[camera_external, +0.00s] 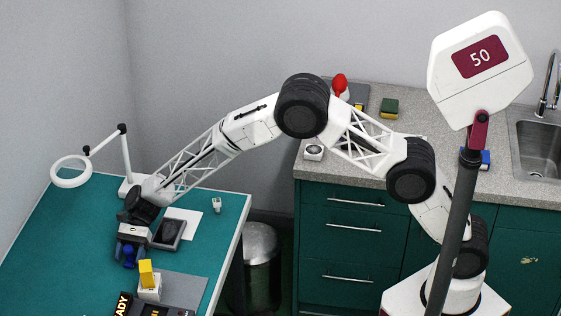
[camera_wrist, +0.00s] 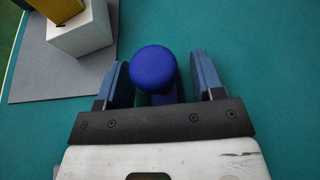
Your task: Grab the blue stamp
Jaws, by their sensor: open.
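The blue stamp (camera_wrist: 153,66) stands on the green table with its round knob top toward the wrist camera. My gripper (camera_wrist: 158,80) is open, with one blue finger on each side of the stamp's handle. Gaps show between the knob and both fingers, the right gap a little wider. The stamp's lower part is largely hidden under the knob and the gripper body. In the external view the blue stamp (camera_external: 129,255) shows directly below my gripper (camera_external: 131,246) at the left of the table.
A white block with a yellow piece on top (camera_external: 149,287) stands close by on a grey mat (camera_external: 185,288). A dark ink pad (camera_external: 169,234) lies near a white sheet (camera_external: 187,219). A ring lamp (camera_external: 72,171) stands at the back left.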

